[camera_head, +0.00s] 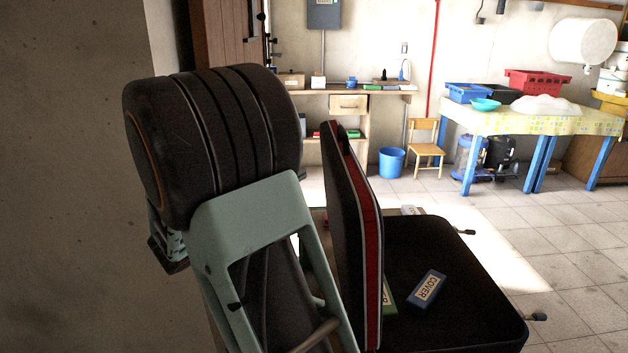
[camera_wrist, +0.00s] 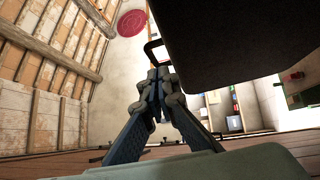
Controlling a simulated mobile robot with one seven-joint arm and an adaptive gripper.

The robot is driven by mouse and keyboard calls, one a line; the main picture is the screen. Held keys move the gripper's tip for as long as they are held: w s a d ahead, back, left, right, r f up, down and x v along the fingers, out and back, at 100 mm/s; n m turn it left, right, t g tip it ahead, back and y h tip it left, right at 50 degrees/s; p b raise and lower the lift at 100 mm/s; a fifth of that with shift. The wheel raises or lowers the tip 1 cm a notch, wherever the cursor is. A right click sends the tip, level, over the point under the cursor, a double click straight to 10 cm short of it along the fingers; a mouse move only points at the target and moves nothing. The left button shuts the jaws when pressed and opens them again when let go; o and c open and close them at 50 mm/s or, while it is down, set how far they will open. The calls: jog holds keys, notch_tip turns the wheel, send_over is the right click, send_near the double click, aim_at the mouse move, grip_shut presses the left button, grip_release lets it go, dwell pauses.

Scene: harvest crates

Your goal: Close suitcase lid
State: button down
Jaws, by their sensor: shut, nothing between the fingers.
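The black suitcase is open in the head view. Its lid (camera_head: 352,230) stands nearly upright, seen edge-on with a red band along its side. Its base (camera_head: 455,285) lies flat to the right, holding a blue box marked COVER (camera_head: 427,289) and a green item (camera_head: 389,297) partly hidden by the lid. In the wrist view, my gripper (camera_wrist: 160,76) is shut and empty, its fingertips together. A large black suitcase panel (camera_wrist: 240,45) and a thin dark handle-like loop (camera_wrist: 151,48) are close to the fingertips; contact is unclear. My gripper is not seen in the head view.
Behind are a wooden desk (camera_head: 350,91), a blue bin (camera_head: 391,163), a small chair (camera_head: 426,148) and a table with a yellow patterned cloth (camera_head: 545,122). The tiled floor (camera_head: 575,255) right of the suitcase is clear. A wall (camera_head: 65,180) closes the left side.

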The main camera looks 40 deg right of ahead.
jog(key=w+d+f, duration=0.2)
jog(key=d, duration=0.6)
jog(key=shift+w+f+n+p, duration=0.15)
jog(key=shift+f+n+p, duration=0.1)
jog(key=shift+n+p, duration=0.05)
